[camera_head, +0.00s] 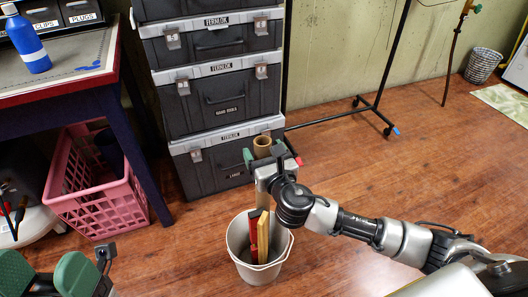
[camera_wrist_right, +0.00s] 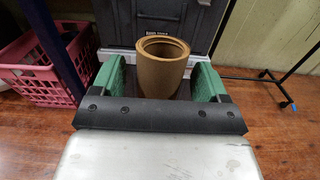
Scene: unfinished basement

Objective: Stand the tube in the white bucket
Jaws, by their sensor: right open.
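The tan cardboard tube (camera_head: 263,148) is upright, its open top showing above my right gripper and its lower part running down into the white bucket (camera_head: 245,262). Its bottom end is hidden inside the bucket. My right gripper (camera_head: 263,157) is open, with its green fingers on either side of the tube's upper part. In the right wrist view the tube (camera_wrist_right: 160,65) stands between the two green fingers (camera_wrist_right: 160,82), with gaps visible beside it. My left gripper (camera_head: 46,274) is at the lower left, its green fingers apart and nothing seen between them.
The bucket also holds a red item (camera_head: 254,240) and a yellow one (camera_head: 263,236). Stacked dark toolboxes (camera_head: 222,100) stand close behind. A pink crate (camera_head: 105,208) sits under the table (camera_head: 95,78) at left. Floor to the right is mostly clear, with a rack (camera_head: 370,108) behind.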

